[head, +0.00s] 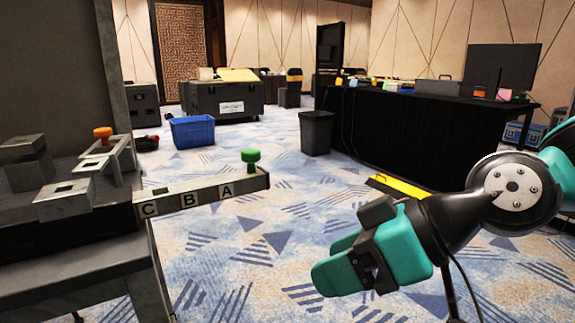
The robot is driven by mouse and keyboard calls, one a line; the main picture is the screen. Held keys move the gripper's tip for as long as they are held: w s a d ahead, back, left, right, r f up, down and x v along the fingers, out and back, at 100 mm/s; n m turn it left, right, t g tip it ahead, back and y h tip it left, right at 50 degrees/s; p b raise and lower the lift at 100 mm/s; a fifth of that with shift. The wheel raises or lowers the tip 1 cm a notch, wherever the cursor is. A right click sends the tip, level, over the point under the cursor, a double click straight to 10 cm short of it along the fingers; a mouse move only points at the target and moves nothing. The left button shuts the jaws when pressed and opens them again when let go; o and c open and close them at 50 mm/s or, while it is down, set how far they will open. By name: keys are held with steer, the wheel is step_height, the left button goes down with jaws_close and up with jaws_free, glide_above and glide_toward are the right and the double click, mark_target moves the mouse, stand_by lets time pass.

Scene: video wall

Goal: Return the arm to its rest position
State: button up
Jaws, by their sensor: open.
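My gripper (338,262) is at the lower right in the head view, at the end of my teal and black arm. It points left over the carpet and is apart from everything around it. Its jaws are open and I see nothing between them. The arm reaches in from the right edge of the view with a bent joint.
A grey bench (75,245) stands at left. Its bar (205,187), lettered C, B, A, juts right and carries a green knob (251,160). An orange knob (103,135) stands behind. A black-draped table (420,135), bin (316,132) and blue crate (193,130) stand farther back.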

steer(key=s+d+f+m+g+h, duration=0.35)
steer(key=s+d+h, duration=0.25)
steer(key=s+d, duration=0.2)
step_height(320, 180, up, 38)
steer(key=p, duration=3.8)
steer(key=shift+w+d+r+m, duration=0.1)
steer(key=shift+m, duration=0.15)
steer(key=shift+c, duration=0.5)
